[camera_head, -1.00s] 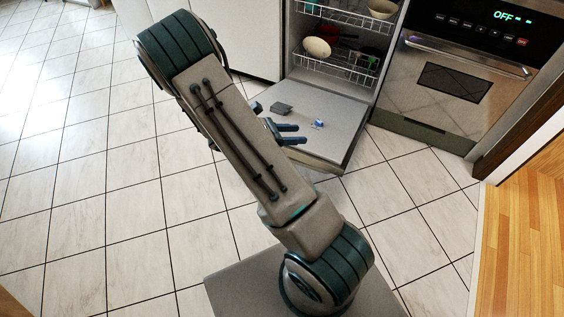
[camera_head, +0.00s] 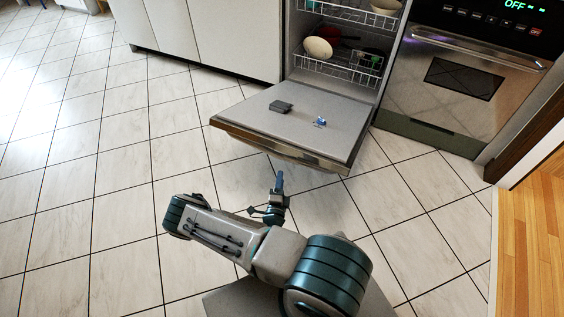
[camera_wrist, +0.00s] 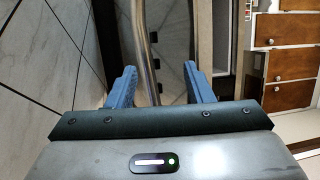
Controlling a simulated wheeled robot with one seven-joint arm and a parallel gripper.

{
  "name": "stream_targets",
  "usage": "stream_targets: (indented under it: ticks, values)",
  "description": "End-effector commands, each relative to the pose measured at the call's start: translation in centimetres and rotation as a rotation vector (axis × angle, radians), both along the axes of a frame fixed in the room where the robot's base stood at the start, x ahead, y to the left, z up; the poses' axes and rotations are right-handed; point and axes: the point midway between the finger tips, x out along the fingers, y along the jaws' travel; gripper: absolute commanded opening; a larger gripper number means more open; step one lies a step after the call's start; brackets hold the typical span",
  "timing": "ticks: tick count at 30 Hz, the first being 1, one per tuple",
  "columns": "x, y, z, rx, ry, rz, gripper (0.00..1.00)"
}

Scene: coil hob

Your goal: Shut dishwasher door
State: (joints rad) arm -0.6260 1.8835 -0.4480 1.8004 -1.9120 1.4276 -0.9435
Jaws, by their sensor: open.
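The dishwasher door (camera_head: 240,108) is lowered open, roughly flat, in front of the dishwasher in the head view. Its front edge faces me. My gripper (camera_head: 279,182) is low, just in front of that edge, seen over the floor. In the head view it looks apart from the door, but the exact gap is hard to judge. In the wrist view my gripper (camera_wrist: 161,88) has its two blue fingers spread. A curved metal bar (camera_wrist: 145,50) runs up between and beyond them; I cannot tell for certain which part it is.
A dark grey block (camera_head: 281,106) and a small blue-white item (camera_head: 320,121) lie on the open door. Wire racks (camera_head: 340,62) with dishes are inside. An oven (camera_head: 462,80) stands to the right, white cabinets (camera_head: 215,40) to the left. The tiled floor at left is clear.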

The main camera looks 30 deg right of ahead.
Motion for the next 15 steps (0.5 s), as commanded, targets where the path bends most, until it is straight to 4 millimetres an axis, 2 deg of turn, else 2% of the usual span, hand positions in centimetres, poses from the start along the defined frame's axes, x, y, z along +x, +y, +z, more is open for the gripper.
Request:
stream_targets:
  ticks: [1, 3, 8, 11, 15]
  values:
    - [-0.2, 0.1, -1.4, -0.023, 0.029, 0.031, 0.47]
    - [-0.4, 0.1, -2.3, -0.045, 0.055, 0.059, 0.47]
    - [-0.1, -0.1, -3.0, -0.062, 0.077, 0.082, 0.47]
    - [1.0, -0.7, -2.9, -0.062, 0.075, 0.080, 0.47]
    - [3.4, -2.0, -2.8, -0.060, 0.074, 0.079, 0.47]
